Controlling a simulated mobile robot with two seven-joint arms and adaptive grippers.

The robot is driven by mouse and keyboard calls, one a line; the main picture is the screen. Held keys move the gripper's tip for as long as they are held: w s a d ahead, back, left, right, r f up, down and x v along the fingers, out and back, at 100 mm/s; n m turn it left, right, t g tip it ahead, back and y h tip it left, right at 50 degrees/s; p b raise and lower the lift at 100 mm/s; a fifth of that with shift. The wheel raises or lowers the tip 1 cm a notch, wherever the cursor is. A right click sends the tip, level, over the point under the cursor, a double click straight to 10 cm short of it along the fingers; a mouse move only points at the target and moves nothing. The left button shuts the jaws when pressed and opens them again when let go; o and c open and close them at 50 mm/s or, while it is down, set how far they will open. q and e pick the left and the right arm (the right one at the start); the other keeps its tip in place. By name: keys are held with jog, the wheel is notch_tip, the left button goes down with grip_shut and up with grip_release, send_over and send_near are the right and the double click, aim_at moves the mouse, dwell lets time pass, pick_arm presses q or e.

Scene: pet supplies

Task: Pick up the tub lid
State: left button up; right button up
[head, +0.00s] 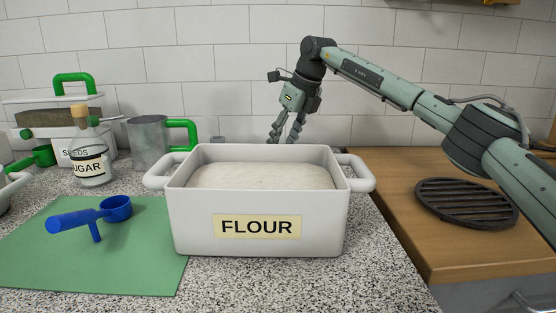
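A white tub labelled FLOUR (258,245) stands on the speckled counter with its top open and pale flour showing inside. No lid is on it. At the back left, a white lid-like piece with a green handle (74,77) shows above or behind a white SEEDS container (68,158); I cannot tell whether it rests on that container. My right gripper (285,138) points down behind the flour tub's back rim, fingers apart, with nothing seen between them. Its lowest tips may be hidden by the rim. My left gripper is not in view.
A blue scoop (92,217) lies on a green mat (110,265). A corked SUGAR bottle (90,165) and a metal mug with green handle (148,142) stand at the back left. A black round trivet (466,202) lies on the wooden surface (415,235) at right.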

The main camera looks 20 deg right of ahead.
jog(key=x, duration=0.3)
jog(key=shift+w, duration=0.2)
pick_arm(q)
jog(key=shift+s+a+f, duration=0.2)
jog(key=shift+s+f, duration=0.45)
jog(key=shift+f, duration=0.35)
pick_arm(e)
grip_shut()
